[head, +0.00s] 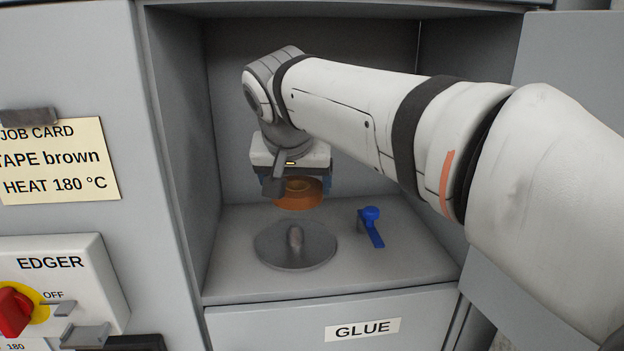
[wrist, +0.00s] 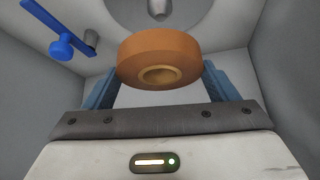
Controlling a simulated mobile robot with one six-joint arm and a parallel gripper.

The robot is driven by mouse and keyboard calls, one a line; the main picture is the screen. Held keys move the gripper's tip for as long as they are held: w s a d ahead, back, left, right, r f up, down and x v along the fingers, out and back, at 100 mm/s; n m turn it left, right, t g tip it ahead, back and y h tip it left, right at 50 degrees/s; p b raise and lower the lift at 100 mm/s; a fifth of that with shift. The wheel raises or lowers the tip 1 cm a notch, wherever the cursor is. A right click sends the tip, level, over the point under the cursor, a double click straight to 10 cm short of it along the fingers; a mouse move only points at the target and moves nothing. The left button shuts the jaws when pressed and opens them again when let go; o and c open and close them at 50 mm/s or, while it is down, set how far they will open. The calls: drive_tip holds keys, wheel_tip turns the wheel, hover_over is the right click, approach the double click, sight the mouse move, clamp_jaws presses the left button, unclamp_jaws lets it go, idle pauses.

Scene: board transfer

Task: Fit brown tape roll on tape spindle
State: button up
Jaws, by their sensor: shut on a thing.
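The brown tape roll (head: 298,193) is held in my gripper (head: 296,188), inside the open compartment. The wrist view shows the roll (wrist: 160,58) between the two blue fingers, with its tan core hole facing the camera. My gripper (wrist: 160,75) is shut on the roll. The tape spindle (head: 295,240) is a short upright grey peg on a round grey plate (head: 270,252) on the compartment floor. The roll is above and apart from the spindle, and looks set back from it. The peg (wrist: 157,8) is partly cut off at the top of the wrist view.
A blue lever (head: 371,226) stands on the compartment floor right of the plate. Compartment walls (head: 172,150) enclose the left, back and right. A GLUE drawer front (head: 300,325) is below. The EDGER panel with a red knob (head: 14,310) and a job card (head: 60,165) are at left.

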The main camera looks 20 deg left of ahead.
sight(295, 227)
drive_tip(key=shift+s+a+f, duration=0.1)
drive_tip(key=shift+s+a, duration=0.05)
drive_tip(key=shift+s, duration=0.15)
drive_tip(key=shift+f+b, duration=0.2)
drive_tip(key=shift+b, duration=0.15)
drive_tip(key=shift+f+b, duration=1.65)
drive_tip(key=shift+f, duration=0.3)
drive_tip(key=shift+f, duration=0.15)
drive_tip(key=shift+f+b, duration=1.6)
drive_tip(key=shift+f, duration=0.15)
drive_tip(key=shift+f, duration=0.15)
drive_tip(key=o, duration=1.1)
